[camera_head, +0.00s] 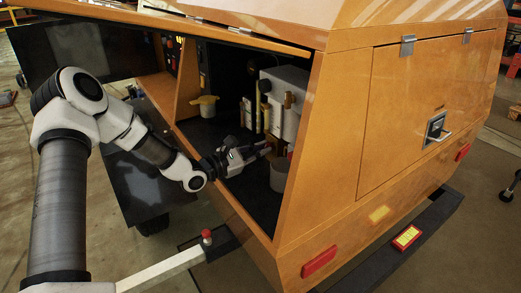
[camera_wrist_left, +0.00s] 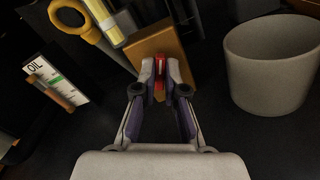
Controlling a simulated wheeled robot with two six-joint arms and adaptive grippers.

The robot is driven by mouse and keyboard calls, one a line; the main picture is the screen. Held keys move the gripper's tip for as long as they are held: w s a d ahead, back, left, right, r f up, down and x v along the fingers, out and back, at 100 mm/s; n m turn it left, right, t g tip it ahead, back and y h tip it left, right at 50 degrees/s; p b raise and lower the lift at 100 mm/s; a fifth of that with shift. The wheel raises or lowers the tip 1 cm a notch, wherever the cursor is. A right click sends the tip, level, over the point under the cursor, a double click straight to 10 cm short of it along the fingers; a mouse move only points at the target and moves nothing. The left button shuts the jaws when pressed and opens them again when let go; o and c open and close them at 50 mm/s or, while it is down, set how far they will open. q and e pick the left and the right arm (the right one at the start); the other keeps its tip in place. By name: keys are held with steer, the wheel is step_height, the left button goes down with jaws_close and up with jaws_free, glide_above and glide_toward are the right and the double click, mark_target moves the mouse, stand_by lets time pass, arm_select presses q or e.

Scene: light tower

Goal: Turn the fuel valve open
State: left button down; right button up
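The fuel valve shows in the left wrist view as a small red handle (camera_wrist_left: 160,80) in front of a tan-brass block (camera_wrist_left: 158,46). My left gripper (camera_wrist_left: 160,76) has its two fingertips close on either side of the red handle, which fills the narrow gap between them. The fingertips hide part of the handle. My right gripper is not in view.
A grey open cup (camera_wrist_left: 272,62) stands right of the gripper. An oil gauge card (camera_wrist_left: 56,80) and a yellow ring-ended dipstick (camera_wrist_left: 76,18) are at the left. The compartment's orange frame (camera_head: 300,150) and raised door surround the arm. A white tank (camera_head: 287,88) stands behind.

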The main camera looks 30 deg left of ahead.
arm_select(q)
steer(key=shift+m, duration=0.3)
steer(key=shift+m+p, duration=0.4)
steer(key=shift+m, duration=0.5)
steer(key=m+p, duration=0.1)
steer(key=m, duration=0.2)
steer(key=shift+m, duration=0.3)
steer(key=m, duration=0.3)
steer(key=shift+d+p, duration=0.1)
steer(key=shift+p, duration=0.2)
steer(key=shift+f+m, duration=0.2)
steer(key=shift+m, duration=1.6)
steer(key=c, duration=1.2)
jaws_free()
steer(key=shift+c, duration=0.2)
